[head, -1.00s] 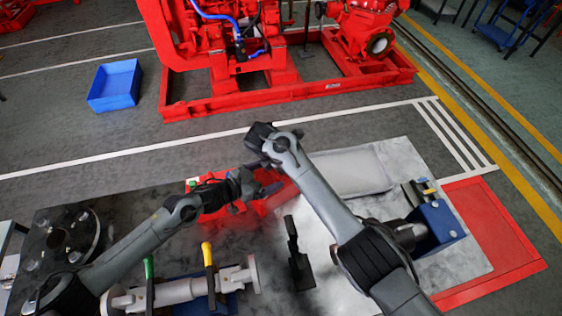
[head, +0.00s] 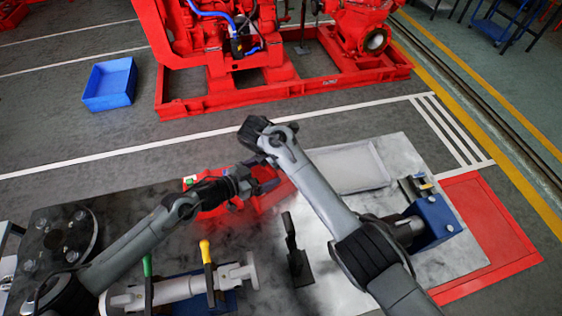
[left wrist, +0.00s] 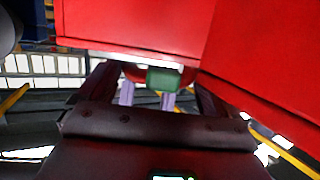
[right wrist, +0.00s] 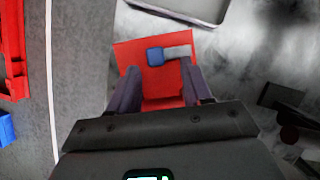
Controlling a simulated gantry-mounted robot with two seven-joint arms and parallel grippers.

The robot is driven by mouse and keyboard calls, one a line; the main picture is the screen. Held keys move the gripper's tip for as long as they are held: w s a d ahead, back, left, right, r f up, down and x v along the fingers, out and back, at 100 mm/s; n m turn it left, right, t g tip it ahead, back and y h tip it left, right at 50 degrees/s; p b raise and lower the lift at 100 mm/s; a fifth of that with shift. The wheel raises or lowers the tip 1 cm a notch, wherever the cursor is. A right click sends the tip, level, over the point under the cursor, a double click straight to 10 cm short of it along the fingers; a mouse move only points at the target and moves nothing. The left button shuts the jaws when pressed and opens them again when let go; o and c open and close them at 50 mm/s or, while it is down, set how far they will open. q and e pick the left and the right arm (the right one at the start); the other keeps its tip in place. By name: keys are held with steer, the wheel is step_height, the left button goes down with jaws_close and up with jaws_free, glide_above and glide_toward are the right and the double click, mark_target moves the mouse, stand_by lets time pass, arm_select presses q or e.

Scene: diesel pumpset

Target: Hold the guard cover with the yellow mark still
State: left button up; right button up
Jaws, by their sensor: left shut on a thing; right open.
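A red guard cover (head: 215,210) lies on the table in the head view, partly hidden by my arms. Red panels of it (left wrist: 130,25) fill the top of the left wrist view. I cannot make out a yellow mark on it; a green piece (left wrist: 163,78) shows between the fingers there. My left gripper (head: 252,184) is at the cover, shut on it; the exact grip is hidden. My right gripper (right wrist: 162,88) is open above a red surface with a small blue block (right wrist: 155,56) and a grey bar between or below its fingers; touch cannot be told.
A pale tray (head: 384,181) lies behind my right arm. A blue fixture (head: 440,222) stands at the table's right. A pale shaft with green and yellow handles (head: 180,290) lies in front, beside a black bracket (head: 297,262). A dark flange (head: 72,236) is at left.

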steer(key=v, duration=1)
steer(key=shift+s+a, duration=0.1)
arm_select(q)
steer(key=o, duration=1.3)
steer(key=shift+c, duration=0.2)
